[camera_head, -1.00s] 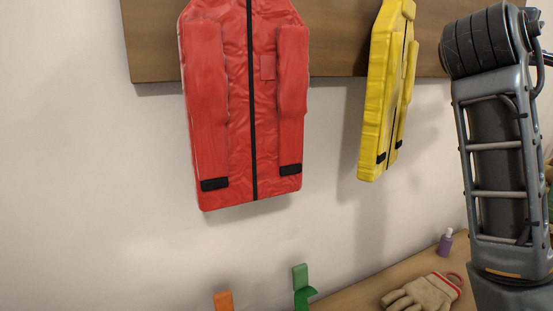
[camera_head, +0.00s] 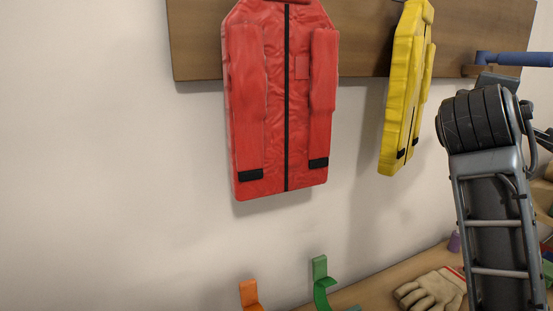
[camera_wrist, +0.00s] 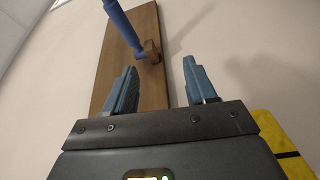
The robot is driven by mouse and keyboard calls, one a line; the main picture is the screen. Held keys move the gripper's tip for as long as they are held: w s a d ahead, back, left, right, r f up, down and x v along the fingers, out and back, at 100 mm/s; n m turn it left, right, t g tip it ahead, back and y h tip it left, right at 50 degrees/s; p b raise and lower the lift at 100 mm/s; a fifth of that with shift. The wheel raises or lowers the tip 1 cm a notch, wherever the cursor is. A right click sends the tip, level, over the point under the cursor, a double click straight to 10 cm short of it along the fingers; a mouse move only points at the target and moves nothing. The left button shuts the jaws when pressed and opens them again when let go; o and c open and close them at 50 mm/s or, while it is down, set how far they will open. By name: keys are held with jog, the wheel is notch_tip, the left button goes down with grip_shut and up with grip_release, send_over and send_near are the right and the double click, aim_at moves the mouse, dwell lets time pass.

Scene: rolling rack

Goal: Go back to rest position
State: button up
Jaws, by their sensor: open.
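My gripper (camera_wrist: 160,82) shows in the wrist view with its two blue-grey fingers apart and nothing between them. Beyond the fingers are a wooden board (camera_wrist: 124,62) and a wooden peg (camera_wrist: 151,50) with a blue bar-like object (camera_wrist: 123,27) at it. In the head view my arm stands at the right and its gripper end is not seen clearly. A red jacket (camera_head: 282,110) and a yellow jacket (camera_head: 407,90) hang from the wooden board (camera_head: 200,45) on the wall. A blue bar (camera_head: 515,59) shows at the board's right end.
A wooden table (camera_head: 385,282) lies below, with a beige glove (camera_head: 430,290), a purple bottle (camera_head: 454,243) partly behind my arm, and green (camera_head: 320,280) and orange (camera_head: 249,295) hook-like pieces near its left edge. The wall at the left is bare.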

jog(key=s+a+f+n+t+y, duration=0.1)
jog(key=s+a+f+y, duration=0.2)
jog(key=f, duration=0.7)
jog(key=s+a+f+t+y, duration=0.1)
jog(key=a+f+t+y, duration=0.3)
jog(key=f, duration=0.7)
jog(key=s+a+f+g+y, duration=0.25)
jog(key=s+a+f, duration=0.45)
jog(key=s+f, duration=0.5)
jog(key=s+a+f+m+y, duration=0.2)
jog(key=s, duration=0.5)
jog(key=s+a+f+m+y, duration=0.1)
jog(key=s+a+f, duration=0.15)
jog(key=s, duration=0.55)
jog(key=s+r+m, duration=0.2)
jog(key=s, duration=0.6)
jog(key=s+r+m+y+p, duration=0.1)
jog(key=s+r+m, duration=0.1)
jog(key=s, duration=0.5)
jog(key=shift+s+r+m, duration=0.4)
jog(key=shift+r, duration=0.05)
